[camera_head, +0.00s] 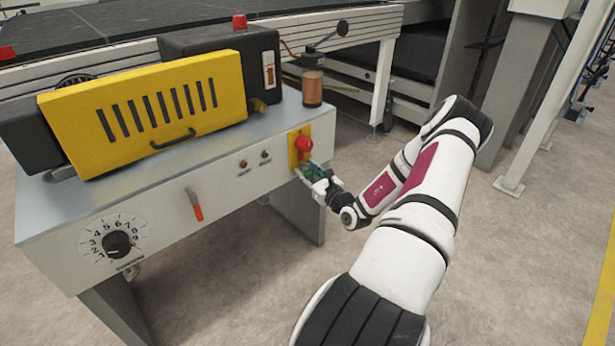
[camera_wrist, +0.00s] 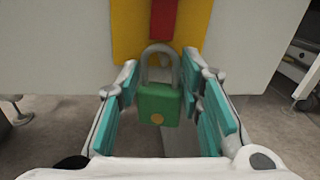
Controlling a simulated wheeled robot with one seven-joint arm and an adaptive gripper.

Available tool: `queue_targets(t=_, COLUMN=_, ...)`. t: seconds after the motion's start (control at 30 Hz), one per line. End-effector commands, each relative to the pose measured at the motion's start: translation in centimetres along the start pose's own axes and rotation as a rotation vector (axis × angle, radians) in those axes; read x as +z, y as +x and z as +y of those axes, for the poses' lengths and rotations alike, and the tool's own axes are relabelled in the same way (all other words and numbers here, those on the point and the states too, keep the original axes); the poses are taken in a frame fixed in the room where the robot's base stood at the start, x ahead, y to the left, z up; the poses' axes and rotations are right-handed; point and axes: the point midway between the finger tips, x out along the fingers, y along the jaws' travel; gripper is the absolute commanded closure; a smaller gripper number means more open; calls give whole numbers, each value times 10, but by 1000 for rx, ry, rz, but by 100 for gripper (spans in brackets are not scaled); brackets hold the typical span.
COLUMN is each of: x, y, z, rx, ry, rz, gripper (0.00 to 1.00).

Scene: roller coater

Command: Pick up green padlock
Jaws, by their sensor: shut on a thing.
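The green padlock (camera_wrist: 159,104) is upright between the teal pads of my gripper (camera_wrist: 160,82) in the wrist view. Its grey shackle points up in front of the yellow plate, below a red part. I cannot tell whether the shackle still passes through something there. The tips of my gripper are shut on the padlock's sides. In the head view my gripper (camera_head: 318,179) is at the right end of the machine's front panel, just below the red knob (camera_head: 304,144) on its yellow plate (camera_head: 293,157). The padlock is small and mostly covered there.
The grey machine panel (camera_head: 170,222) carries a numbered dial (camera_head: 117,244), an orange-tipped lever (camera_head: 195,205) and small buttons. A yellow slotted cover (camera_head: 150,105) and a copper-coloured cylinder (camera_head: 312,88) are on top. A machine leg (camera_head: 300,212) stands below my gripper.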

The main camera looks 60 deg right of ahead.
Motion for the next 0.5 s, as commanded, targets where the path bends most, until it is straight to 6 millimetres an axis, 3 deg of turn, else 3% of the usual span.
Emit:
queue_targets(t=0.23, x=3, y=0, z=0, rx=0, ry=0, rz=0, gripper=100)
queue_targets(t=0.43, x=18, y=0, z=-2, rx=0, ry=-2, rz=-1, gripper=100)
queue_targets(t=0.5, x=16, y=-12, z=-2, rx=-1, ry=0, rz=3, gripper=100)
